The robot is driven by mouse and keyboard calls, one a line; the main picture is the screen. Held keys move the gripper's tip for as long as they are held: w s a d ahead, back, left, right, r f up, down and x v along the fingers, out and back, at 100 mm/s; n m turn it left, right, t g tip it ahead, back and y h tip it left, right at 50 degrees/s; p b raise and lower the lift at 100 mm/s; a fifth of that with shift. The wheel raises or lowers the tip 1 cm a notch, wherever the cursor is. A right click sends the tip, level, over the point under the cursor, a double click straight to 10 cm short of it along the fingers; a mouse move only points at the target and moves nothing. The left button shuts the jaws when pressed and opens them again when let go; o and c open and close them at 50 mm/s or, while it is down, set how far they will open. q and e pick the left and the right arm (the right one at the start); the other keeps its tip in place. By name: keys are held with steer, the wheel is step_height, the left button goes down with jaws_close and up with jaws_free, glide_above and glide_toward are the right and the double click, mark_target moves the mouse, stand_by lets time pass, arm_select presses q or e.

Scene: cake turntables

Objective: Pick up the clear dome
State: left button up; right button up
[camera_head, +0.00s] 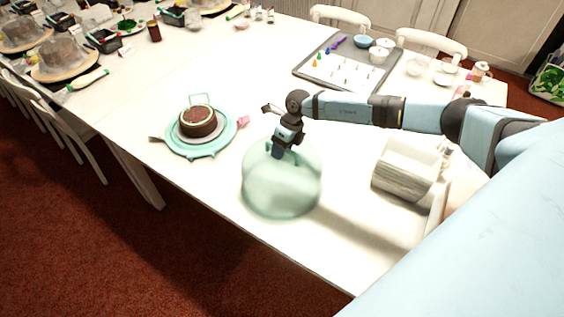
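The clear dome (282,188) is pale green and see-through, with a handle on top. It is upright over the white table near its front edge, and its lower rim looks blurred. I cannot tell whether the rim touches the table. My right gripper (278,153) reaches down from above and appears shut on the dome's handle; the fingertips are partly hidden against it. My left gripper is not in view.
A brown cake (198,122) stands on a teal turntable (172,143) left of the dome. A grey ribbed container (402,172) lies to the right. A metal tray (310,73) with piping tips and white bowls are behind. The table's front edge is close to the dome.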

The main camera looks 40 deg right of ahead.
steer(key=c, duration=0.7)
jaws_close()
